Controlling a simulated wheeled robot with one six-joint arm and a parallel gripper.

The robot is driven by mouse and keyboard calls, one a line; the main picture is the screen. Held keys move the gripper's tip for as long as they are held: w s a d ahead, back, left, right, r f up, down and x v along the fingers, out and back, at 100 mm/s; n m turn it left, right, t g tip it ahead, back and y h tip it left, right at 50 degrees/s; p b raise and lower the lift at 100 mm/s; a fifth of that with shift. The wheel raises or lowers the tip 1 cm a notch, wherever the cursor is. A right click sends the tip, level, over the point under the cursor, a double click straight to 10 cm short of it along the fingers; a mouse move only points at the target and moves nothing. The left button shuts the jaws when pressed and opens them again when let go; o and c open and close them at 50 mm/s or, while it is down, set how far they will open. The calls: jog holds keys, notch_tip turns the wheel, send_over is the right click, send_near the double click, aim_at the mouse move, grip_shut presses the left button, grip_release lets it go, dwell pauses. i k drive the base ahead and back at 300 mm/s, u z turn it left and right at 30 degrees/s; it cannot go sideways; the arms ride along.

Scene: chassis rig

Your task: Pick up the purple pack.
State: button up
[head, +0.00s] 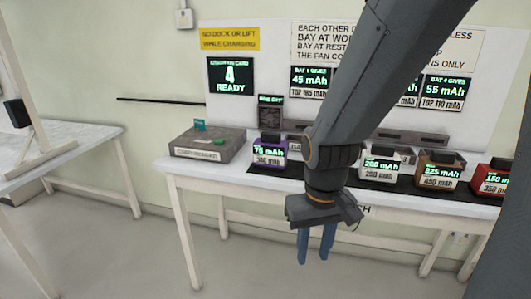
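The purple pack (269,154) stands upright at the left end of the dark strip on the white bench. Its lit label reads 75 mAh, with a second, less clear line that seems to read 300 mAh. My gripper (315,259) hangs pointing down in front of the bench, to the right of the purple pack and lower in the picture. Its two blue fingers are apart, with nothing seen between them. My arm hides part of the bench behind it.
White, brown and red packs (380,164) (438,171) (495,179) stand along the strip to the right. A grey box (207,146) sits left of the purple pack. Signs and lit displays (230,76) cover the back panel. Another table (85,140) stands at left. Floor between is clear.

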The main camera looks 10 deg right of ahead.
aim_at(270, 152)
jog(key=z, duration=0.3)
jog(key=i, duration=0.35)
jog(key=z, duration=0.35)
